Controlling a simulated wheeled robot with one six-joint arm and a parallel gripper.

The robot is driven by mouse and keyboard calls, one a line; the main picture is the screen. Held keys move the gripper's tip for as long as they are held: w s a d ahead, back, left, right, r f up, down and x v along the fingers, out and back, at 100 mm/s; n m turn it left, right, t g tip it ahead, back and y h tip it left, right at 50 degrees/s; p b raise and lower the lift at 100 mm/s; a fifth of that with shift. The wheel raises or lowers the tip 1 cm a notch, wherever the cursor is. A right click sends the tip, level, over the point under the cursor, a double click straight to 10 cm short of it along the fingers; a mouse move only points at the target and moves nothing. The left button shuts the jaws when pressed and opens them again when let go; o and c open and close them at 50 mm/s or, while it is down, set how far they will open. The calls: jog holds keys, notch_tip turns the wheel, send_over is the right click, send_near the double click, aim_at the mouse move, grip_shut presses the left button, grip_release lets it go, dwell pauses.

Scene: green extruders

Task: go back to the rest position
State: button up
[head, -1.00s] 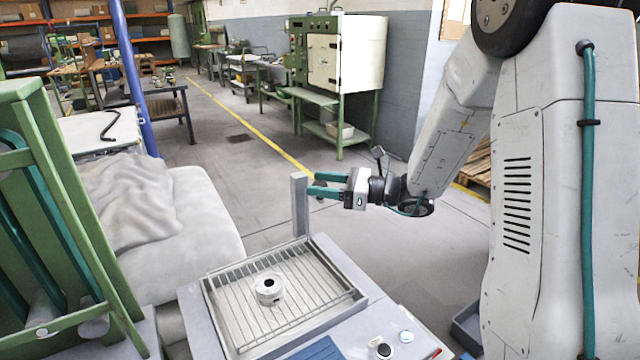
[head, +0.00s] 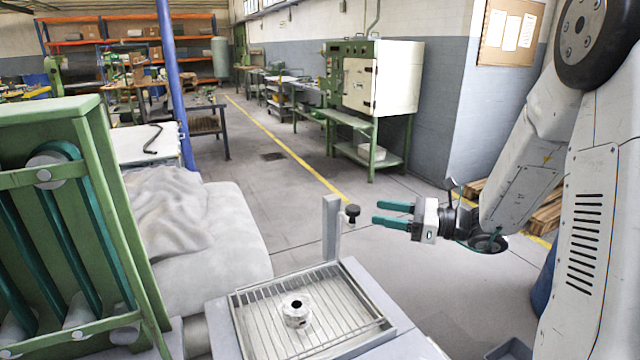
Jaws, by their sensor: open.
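My gripper (head: 376,213) is at the right of the head view, held level with its two teal fingers pointing left. The fingers are apart and nothing is between them. It is in the air beyond the far right corner of the wire-rack tray (head: 362,348), to the right of a grey upright post (head: 331,228). A dark knob (head: 352,212) shows between the post and the fingertips; I cannot tell what it belongs to. A round metal part with a dark hole (head: 297,311) sits on the rack, apart from my gripper.
A green frame with teal bars (head: 95,113) stands close at the left. A cloth-covered block (head: 225,240) lies behind it, near a blue post (head: 172,80). A green and white machine (head: 375,80) stands farther back. Open floor (head: 290,200) lies beyond the tray.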

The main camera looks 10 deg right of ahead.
jog(key=s+a+f+n+g+h, duration=0.1)
jog(key=s+a+n+g+h, duration=0.15)
jog(key=s+n+g, duration=0.45)
jog(key=s+a+f+n+g+h, duration=0.2)
jog(key=s+a+n+g, duration=0.3)
jog(key=s, duration=0.4)
jog(key=s+d+r+n+t+h, duration=0.3)
jog(key=s+d+r+n+h, duration=0.1)
jog(key=s+r+n+h, duration=0.4)
jog(key=s+n+h, duration=0.2)
jog(key=s+n, duration=0.2)
jog(key=s, duration=0.1)
jog(key=shift+s+n, duration=0.15)
jog(key=shift+n, duration=0.25)
jog(key=shift+h, duration=0.25)
dwell(0.7)
